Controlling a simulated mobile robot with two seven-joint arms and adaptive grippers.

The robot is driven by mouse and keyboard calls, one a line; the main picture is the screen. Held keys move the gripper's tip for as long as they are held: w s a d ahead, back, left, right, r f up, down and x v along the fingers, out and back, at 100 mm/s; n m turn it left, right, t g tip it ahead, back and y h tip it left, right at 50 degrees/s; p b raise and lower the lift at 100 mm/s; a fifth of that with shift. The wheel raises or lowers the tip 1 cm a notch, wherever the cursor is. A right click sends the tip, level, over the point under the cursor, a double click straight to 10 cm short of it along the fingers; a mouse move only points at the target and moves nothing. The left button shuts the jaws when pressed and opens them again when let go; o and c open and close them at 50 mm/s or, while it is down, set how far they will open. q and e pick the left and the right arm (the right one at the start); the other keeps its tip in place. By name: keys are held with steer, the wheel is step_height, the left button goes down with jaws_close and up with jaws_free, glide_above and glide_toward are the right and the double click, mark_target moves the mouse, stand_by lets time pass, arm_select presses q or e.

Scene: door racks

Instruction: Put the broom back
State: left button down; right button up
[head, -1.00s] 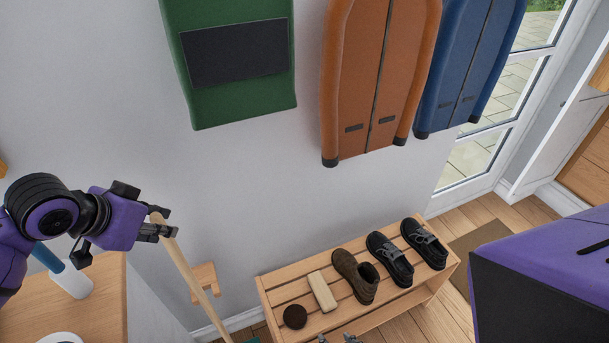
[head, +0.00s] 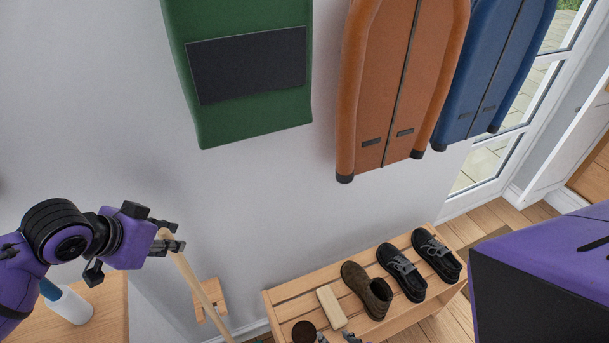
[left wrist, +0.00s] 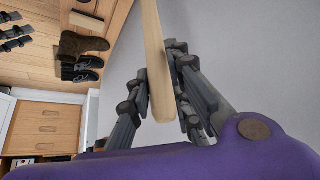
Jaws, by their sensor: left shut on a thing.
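The broom's pale wooden handle (head: 195,278) slants from upper left to lower right in the head view, its lower end cut off by the bottom edge. My left gripper (head: 172,241) is shut on the handle near its top. The left wrist view shows the handle (left wrist: 154,45) between the fingers. A small wooden wall rack (head: 209,296) is on the wall below this gripper; the handle passes in front of it in the picture, and I cannot tell if they touch. My right gripper (head: 337,338) barely shows at the bottom edge, its fingertips apart.
A slatted wooden bench (head: 285,292) carries a brown boot (head: 367,290), dark shoes (head: 402,272), a pale block (head: 331,307) and a round dark tin (head: 304,332). Green (head: 250,85), orange (head: 400,90) and blue (head: 490,70) items hang above. A wooden counter with a bottle (head: 70,304) is at left.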

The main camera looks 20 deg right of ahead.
arm_select(q)
step_height(320, 180, down, 4)
steer(key=shift+f+b, duration=0.1)
steer(key=shift+b, duration=1)
steer(key=shift+w+r, duration=0.3)
steer(key=shift+r, duration=0.1)
steer(key=c, duration=1.6)
jaws_free()
steer(key=shift+s, duration=0.1)
steer(key=shift+f, duration=0.1)
arm_select(e)
steer(key=shift+s+d+f, duration=0.15)
steer(key=shift+f, duration=0.35)
steer(key=shift+s+d+f, duration=0.1)
steer(key=shift+f, duration=0.35)
arm_select(q)
steer(key=p, duration=0.1)
glide_toward(169, 252)
steer(key=shift+w+a+r, duration=0.1)
steer(key=shift+w+r, duration=0.1)
steer(key=shift+r, duration=0.1)
arm_select(e)
steer(key=shift+w+a+r, duration=0.15)
steer(key=shift+w+r, duration=0.1)
steer(key=shift+r, duration=0.15)
